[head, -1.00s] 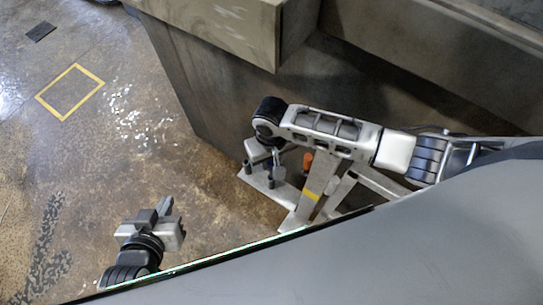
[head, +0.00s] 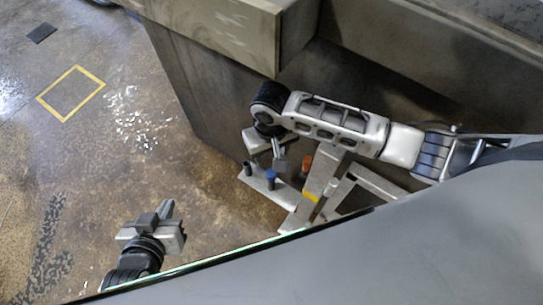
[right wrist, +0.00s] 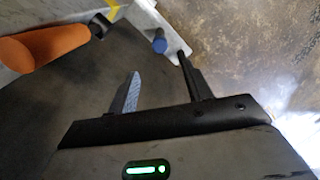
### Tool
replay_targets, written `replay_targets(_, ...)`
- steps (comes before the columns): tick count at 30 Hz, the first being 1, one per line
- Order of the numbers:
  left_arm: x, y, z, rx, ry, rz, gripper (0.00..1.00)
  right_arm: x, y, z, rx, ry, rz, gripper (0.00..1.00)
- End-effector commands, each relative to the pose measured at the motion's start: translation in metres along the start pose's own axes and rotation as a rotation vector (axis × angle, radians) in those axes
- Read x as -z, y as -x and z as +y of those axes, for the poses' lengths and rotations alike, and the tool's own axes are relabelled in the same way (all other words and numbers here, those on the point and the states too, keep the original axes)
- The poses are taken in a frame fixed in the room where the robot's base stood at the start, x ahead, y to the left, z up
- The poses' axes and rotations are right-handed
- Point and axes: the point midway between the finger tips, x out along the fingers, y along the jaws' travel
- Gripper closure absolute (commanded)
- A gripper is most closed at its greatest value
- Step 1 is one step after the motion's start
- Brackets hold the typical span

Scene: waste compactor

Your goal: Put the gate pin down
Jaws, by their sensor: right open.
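A blue-topped pin (head: 271,175), likely the gate pin, stands on a pale metal ledge (head: 257,183) beside the dark wall. Its blue top also shows in the right wrist view (right wrist: 159,44), beyond the fingertips. My right gripper (head: 280,158) is just above the ledge, close to the pin. In the right wrist view its two fingers (right wrist: 160,75) are apart with nothing between them, and the pin is clear of them. My left gripper (head: 160,212) is low at the left, far from the ledge; whether its jaws are open is unclear.
A shorter dark peg (head: 247,168) stands at the ledge's left end. An orange handle (head: 307,164) is right of the pin, and is near at the left in the right wrist view (right wrist: 45,45). A metal frame adjoins the ledge. Open floor lies left.

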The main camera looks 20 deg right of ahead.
Motion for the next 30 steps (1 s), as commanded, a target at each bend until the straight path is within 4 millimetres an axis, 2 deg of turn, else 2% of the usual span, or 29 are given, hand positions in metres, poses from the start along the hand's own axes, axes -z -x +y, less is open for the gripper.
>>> replay_targets(1, 0.002, 0.001, -0.001, 0.001, 0.0, 0.0, 1.0, 0.001, 0.01, 0.0, 0.001, 0.0, 0.003, 0.5)
replay_targets(3, 0.002, 0.001, -0.001, 0.003, 0.0, 0.0, 1.0, 0.001, 0.019, 0.0, 0.001, 0.0, 0.002, 0.5)
replay_targets(9, 0.003, -0.002, -0.002, 0.006, 0.002, 0.001, 1.0, 0.0, 0.031, 0.0, 0.0, -0.002, 0.0, 0.5)
replay_targets(25, 0.003, -0.002, -0.002, 0.007, 0.004, 0.002, 1.0, 0.0, 0.031, 0.0, 0.001, 0.0, 0.0, 0.5)
replay_targets(28, 0.005, -0.002, -0.002, 0.007, 0.004, 0.005, 1.0, -0.003, 0.027, -0.008, 0.035, 0.011, 0.016, 0.5)
replay_targets(30, 0.006, -0.002, -0.002, 0.007, 0.004, 0.008, 1.0, -0.008, 0.021, -0.021, 0.099, 0.028, 0.051, 0.5)
